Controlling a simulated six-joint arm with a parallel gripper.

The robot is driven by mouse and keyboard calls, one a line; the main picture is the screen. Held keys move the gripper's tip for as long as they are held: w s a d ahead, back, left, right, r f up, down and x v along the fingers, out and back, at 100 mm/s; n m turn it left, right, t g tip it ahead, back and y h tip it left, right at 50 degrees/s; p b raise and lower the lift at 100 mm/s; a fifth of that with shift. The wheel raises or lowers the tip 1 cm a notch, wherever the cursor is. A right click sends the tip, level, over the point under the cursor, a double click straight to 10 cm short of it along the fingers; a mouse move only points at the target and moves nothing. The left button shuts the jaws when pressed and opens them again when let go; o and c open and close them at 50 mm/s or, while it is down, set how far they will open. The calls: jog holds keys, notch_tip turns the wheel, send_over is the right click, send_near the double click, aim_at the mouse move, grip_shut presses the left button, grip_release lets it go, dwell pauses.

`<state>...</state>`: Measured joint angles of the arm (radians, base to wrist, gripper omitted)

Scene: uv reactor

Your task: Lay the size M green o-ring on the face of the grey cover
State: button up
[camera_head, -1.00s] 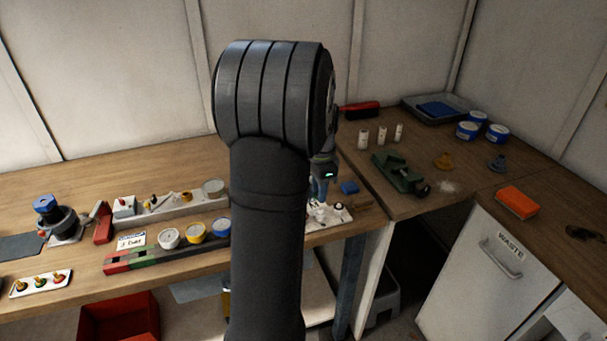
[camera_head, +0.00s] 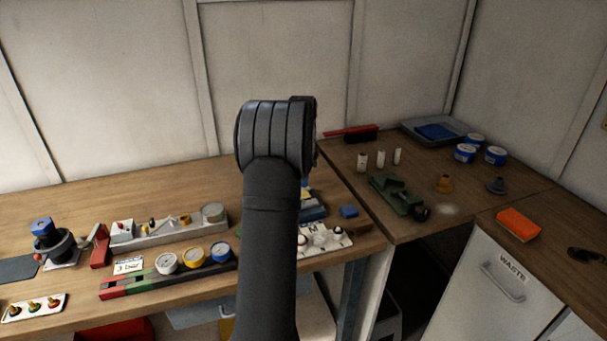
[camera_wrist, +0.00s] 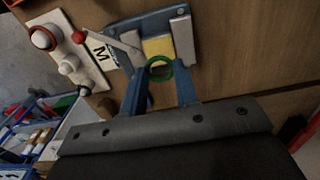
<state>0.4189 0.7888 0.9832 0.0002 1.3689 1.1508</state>
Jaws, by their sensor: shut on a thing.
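The green o-ring (camera_wrist: 159,68) sits between the tips of my blue gripper fingers (camera_wrist: 160,74) in the wrist view. My gripper is shut on it, and it is above or near a blue fixture with grey blocks and a yellow pad (camera_wrist: 158,45). In the head view my arm hides the gripper and the ring. A round piece with a pale face and grey-white rim (camera_head: 166,263) stands on the bench to the left, beside a yellow-rimmed and a blue-rimmed one. It may be the grey cover, but I cannot be sure.
A white board with posts and an M label (camera_wrist: 103,50) is beside the fixture. A long grey block (camera_head: 165,230) with small parts stands behind the round pieces. A black pot with a blue top (camera_head: 48,240) is at far left.

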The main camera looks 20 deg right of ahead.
jog(key=shift+f, duration=2.15)
jog(key=o, duration=1.3)
jog(key=shift+r, duration=3)
